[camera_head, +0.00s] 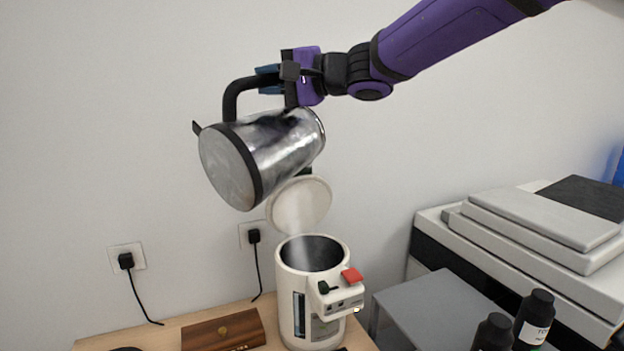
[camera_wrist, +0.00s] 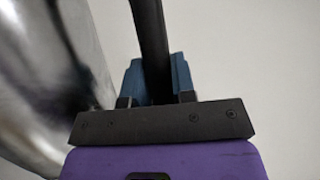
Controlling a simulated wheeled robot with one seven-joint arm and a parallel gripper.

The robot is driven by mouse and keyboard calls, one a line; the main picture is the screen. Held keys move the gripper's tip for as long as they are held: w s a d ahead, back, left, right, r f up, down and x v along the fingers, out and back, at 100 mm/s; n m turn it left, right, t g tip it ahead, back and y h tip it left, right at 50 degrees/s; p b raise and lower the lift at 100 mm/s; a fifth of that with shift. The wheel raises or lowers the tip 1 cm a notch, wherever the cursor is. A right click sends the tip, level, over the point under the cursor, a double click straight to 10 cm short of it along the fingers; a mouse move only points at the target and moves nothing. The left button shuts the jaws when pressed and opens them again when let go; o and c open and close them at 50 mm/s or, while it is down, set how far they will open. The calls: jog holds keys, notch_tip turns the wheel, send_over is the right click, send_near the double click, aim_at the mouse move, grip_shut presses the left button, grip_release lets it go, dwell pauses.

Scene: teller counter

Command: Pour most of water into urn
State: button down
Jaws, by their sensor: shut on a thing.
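A shiny metal kettle (camera_head: 280,143) with a dark base rim and black handle is held tilted in the air above the urn in the head view. Its side also fills the left of the wrist view (camera_wrist: 50,80). My gripper (camera_head: 268,80) is shut on the kettle's black handle (camera_head: 236,98); the blue fingers close around it in the wrist view (camera_wrist: 157,80). The white urn (camera_head: 296,310) stands upright on the wooden surface, its lid (camera_head: 299,204) raised behind its open mouth. A faint pale haze shows between kettle and urn; I cannot tell the water level inside either.
A wooden box (camera_head: 222,331) lies left of the urn on the wooden counter (camera_head: 150,325). Two wall sockets with black plugs (camera_head: 126,261) are behind. A printer (camera_head: 530,240), a grey box (camera_head: 430,305) and dark bottles (camera_head: 535,317) crowd the right.

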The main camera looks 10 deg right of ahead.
jog(key=shift+w+d+r+m, duration=0.3)
jog(key=shift+w+d+r, duration=0.05)
jog(key=shift+w+d, duration=0.1)
jog(key=shift+w+d+r+m+y+p, duration=0.2)
jog(key=shift+w+d+r+m+p, duration=0.1)
jog(key=shift+d+p, duration=0.2)
jog(key=shift+w+d+r+m+y+p, duration=0.2)
jog(key=shift+w+d+m+p, duration=0.15)
jog(key=shift+p, duration=0.1)
dwell(3.5)
jog(key=shift+w+d+r+m, duration=0.15)
jog(key=shift+w+d+m, duration=0.35)
jog(key=shift+d, duration=0.1)
dwell(1.4)
